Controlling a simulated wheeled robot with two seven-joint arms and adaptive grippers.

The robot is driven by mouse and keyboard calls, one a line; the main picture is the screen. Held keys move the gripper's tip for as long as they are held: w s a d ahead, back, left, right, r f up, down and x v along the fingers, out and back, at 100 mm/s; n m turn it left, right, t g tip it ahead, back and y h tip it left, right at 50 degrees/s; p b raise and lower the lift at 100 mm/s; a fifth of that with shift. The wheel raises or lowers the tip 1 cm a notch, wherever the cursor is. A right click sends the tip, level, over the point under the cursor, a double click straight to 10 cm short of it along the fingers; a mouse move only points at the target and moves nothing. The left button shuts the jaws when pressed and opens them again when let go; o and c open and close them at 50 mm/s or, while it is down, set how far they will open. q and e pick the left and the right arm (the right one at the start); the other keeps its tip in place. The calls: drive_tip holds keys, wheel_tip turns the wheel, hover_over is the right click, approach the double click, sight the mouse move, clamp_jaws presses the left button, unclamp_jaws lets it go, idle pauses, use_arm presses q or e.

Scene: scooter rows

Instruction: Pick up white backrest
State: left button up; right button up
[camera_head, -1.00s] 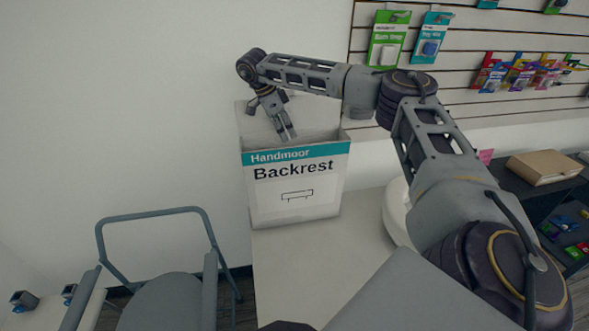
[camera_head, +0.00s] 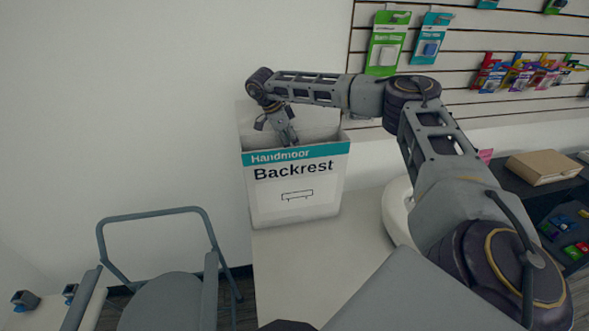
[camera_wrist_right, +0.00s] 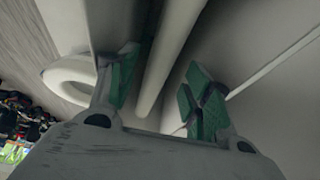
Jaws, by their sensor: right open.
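A white box labelled "Handmoor Backrest" (camera_head: 293,207) stands open-topped on the counter in the head view. My right gripper (camera_head: 289,139) reaches down into its opening, with the fingertips partly hidden by the front wall. In the right wrist view a long, smooth white bar, seemingly the white backrest (camera_wrist_right: 174,52), runs between the two green-padded fingers. The right gripper (camera_wrist_right: 160,82) is open, with gaps between the pads and the bar. The backrest cannot be seen in the head view. My left gripper is not in view.
A white rounded object (camera_head: 396,213) sits on the counter (camera_head: 300,270), right of the box. A grey chair (camera_head: 165,290) stands at the lower left. A slatted wall with hanging packs (camera_head: 388,42) and a dark shelf with a brown box (camera_head: 543,167) are to the right.

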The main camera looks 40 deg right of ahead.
drive_tip(key=shift+x, duration=1.8)
drive_tip(key=shift+f+p, duration=0.25)
drive_tip(key=shift+p, duration=0.25)
drive_tip(key=shift+c, duration=0.3)
clamp_jaws()
drive_tip(key=shift+w, duration=0.1)
